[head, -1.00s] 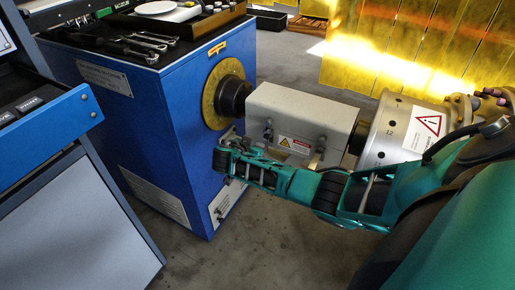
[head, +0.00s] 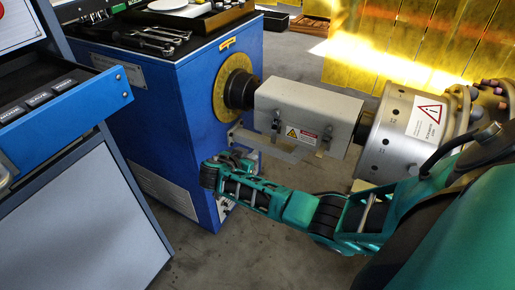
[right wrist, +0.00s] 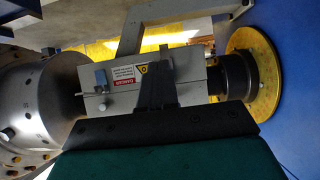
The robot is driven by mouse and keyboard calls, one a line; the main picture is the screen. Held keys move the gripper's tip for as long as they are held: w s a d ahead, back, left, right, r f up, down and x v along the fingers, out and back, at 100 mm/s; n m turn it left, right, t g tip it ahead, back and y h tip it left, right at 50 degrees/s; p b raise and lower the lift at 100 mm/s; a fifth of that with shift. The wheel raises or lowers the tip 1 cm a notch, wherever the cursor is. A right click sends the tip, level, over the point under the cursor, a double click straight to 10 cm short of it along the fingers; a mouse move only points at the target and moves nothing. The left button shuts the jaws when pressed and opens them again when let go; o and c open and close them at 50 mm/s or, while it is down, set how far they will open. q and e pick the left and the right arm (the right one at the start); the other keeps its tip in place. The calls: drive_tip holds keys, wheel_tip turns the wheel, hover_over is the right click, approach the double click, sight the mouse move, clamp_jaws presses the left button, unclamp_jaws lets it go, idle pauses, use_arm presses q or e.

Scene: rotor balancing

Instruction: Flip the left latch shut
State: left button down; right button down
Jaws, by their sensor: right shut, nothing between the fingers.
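The grey guard box (head: 308,112) sits over the shaft between the blue machine and the steel drum. Its left latch (head: 276,126) is a small metal piece on the front face, left of the warning label. The right latch (head: 322,146) is right of the label and also shows in the right wrist view (right wrist: 100,78). I cannot tell whether the left latch is open or shut. My right gripper (head: 238,158) is shut and empty, below and left of the left latch, apart from it. In the right wrist view its dark fingers (right wrist: 158,92) cover the left latch's area. My left gripper is not in view.
A grey bracket bar (head: 268,147) juts out below the box's front. The blue machine (head: 180,110) with wrenches on top (head: 150,40) stands behind the gripper. The steel drum (head: 392,140) is at right, a blue drawer cabinet (head: 80,105) at left. The floor in front is clear.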

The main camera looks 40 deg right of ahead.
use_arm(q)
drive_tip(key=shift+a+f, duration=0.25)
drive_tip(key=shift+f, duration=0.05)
use_arm(e)
drive_tip(key=a, duration=0.1)
drive_tip(key=s+a, duration=0.1)
drive_tip(key=shift+s+a, duration=0.1)
drive_tip(key=shift+a, duration=0.3)
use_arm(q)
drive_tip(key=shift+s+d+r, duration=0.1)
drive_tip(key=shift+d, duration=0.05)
